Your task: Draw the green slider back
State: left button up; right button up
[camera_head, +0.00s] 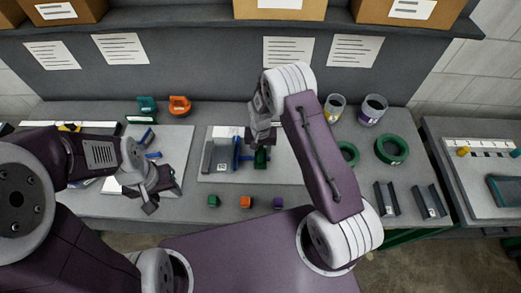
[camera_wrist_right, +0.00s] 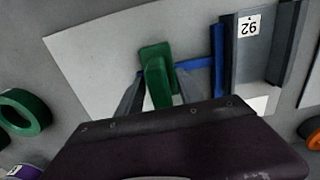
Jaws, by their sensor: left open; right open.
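The green slider (camera_head: 261,158) stands on the pale board (camera_head: 290,172) in the middle of the bench, beside a blue upright bar (camera_head: 237,153). In the right wrist view the green slider (camera_wrist_right: 157,80) shows as a block with an upright handle, with a thin blue rail beside it. My right gripper (camera_head: 262,138) is open just above the slider, pointing down. In the wrist view its grey fingers lie on either side of the handle; contact cannot be told. My left gripper (camera_head: 152,195) is open and empty over the left board.
A grey channel piece labelled 92 (camera_wrist_right: 255,45) stands beside the blue bar. Small green, orange and purple blocks (camera_head: 246,202) line the bench front. Green rings (camera_head: 392,150), cups (camera_head: 372,110) and grey channels (camera_head: 430,201) stand to the right.

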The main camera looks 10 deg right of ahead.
jog(key=shift+s+f, duration=0.2)
jog(key=shift+f, duration=0.1)
jog(key=shift+w, duration=0.2)
jog(key=shift+c, duration=0.3)
grip_shut()
jog(key=shift+d, duration=0.1)
dwell(0.7)
